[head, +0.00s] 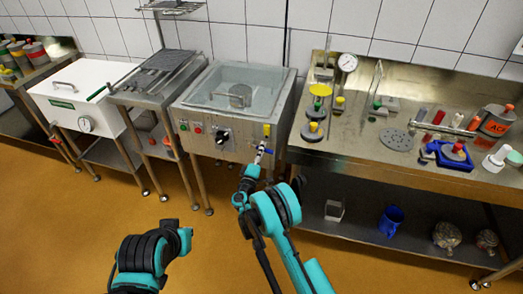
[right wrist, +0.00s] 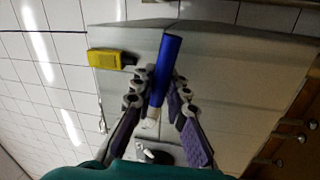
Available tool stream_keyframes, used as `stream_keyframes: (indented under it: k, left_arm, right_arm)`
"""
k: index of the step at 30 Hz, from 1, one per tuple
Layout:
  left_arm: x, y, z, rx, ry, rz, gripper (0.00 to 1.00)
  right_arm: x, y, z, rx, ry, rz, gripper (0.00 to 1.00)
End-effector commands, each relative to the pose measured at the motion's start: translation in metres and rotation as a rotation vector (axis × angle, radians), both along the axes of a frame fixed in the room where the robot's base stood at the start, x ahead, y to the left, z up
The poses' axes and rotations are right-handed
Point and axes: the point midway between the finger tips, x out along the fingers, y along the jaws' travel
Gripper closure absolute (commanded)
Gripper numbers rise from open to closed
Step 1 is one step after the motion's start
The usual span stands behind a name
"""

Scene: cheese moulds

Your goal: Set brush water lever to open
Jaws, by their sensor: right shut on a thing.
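The brush water lever is a small blue handle (head: 266,151) on a pale valve at the front right of the steel wash basin. In the right wrist view the blue lever (right wrist: 171,56) runs up between the fingers, its pale valve end below. My right gripper (head: 257,160) is at the valve in the head view. In the wrist view its fingers (right wrist: 160,80) are shut on the blue lever from both sides.
The wash basin (head: 190,104) has a clear cover and a panel with buttons and a black knob. A yellow part (right wrist: 112,59) sits close beside the lever. A steel bench (head: 352,150) with tools stands at the right. Open floor lies in front.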

Motion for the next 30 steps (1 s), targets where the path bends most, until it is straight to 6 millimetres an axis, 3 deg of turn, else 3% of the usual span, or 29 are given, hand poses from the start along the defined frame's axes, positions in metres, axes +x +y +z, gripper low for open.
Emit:
stream_keyframes:
  k: [12,13,15,25,30]
  left_arm:
    - [0.0,0.0,0.0,0.0,0.0,0.0,1.0]
    - [0.0,0.0,0.0,0.0,0.0,0.0,1.0]
    - [0.0,0.0,0.0,0.0,0.0,0.0,1.0]
    - [0.0,0.0,0.0,0.0,0.0,0.0,1.0]
    - [0.0,0.0,0.0,0.0,0.0,0.0,1.0]
  right_arm:
    - [0.0,0.0,0.001,-0.005,0.002,0.0,1.0]
    - [0.0,0.0,0.001,-0.005,0.002,0.0,0.79]
    - [0.0,0.0,0.001,-0.005,0.002,0.0,0.64]
    - [-0.003,0.001,0.0,-0.004,0.001,0.001,0.64]
    - [-0.025,0.01,-0.005,-0.004,0.002,0.002,0.64]
